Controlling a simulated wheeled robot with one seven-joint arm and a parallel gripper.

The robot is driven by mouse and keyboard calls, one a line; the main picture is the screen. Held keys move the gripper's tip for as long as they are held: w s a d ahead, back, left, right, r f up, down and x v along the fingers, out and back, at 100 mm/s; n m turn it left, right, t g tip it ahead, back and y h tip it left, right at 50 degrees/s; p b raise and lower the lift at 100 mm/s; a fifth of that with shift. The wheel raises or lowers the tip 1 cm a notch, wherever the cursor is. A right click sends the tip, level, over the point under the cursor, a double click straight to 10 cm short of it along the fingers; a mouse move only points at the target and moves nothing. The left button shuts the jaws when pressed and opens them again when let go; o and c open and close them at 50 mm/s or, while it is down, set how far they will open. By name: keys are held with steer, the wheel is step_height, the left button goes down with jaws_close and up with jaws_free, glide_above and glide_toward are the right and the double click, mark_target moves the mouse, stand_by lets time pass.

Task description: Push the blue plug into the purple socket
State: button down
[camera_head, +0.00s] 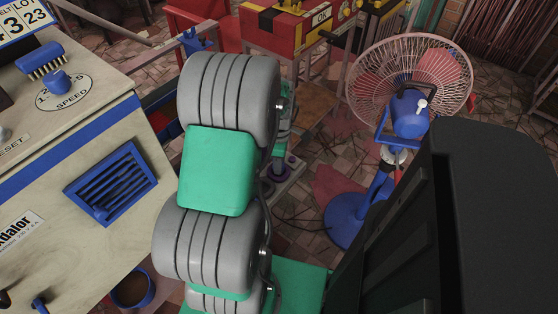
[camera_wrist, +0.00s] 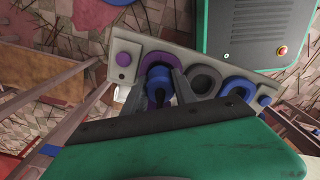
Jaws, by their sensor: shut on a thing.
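My gripper (camera_wrist: 161,92) is shut on the blue plug (camera_wrist: 157,79), with one grey finger on each side of it. The plug is lined up over the purple socket (camera_wrist: 159,58), whose ring shows around and behind the plug. I cannot tell whether the plug's end is inside the socket or just in front of it. In the head view the purple socket (camera_head: 279,171) shows on a pale strip below my gripper. My arm hides most of the plug and fingers there.
A blue fan (camera_head: 409,112) stands at right. A cream machine (camera_head: 60,150) stands at left.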

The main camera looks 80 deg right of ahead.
steer(key=shift+f+b, duration=0.3)
steer(key=shift+f, duration=0.35)
steer(key=c, duration=0.9)
jaws_free()
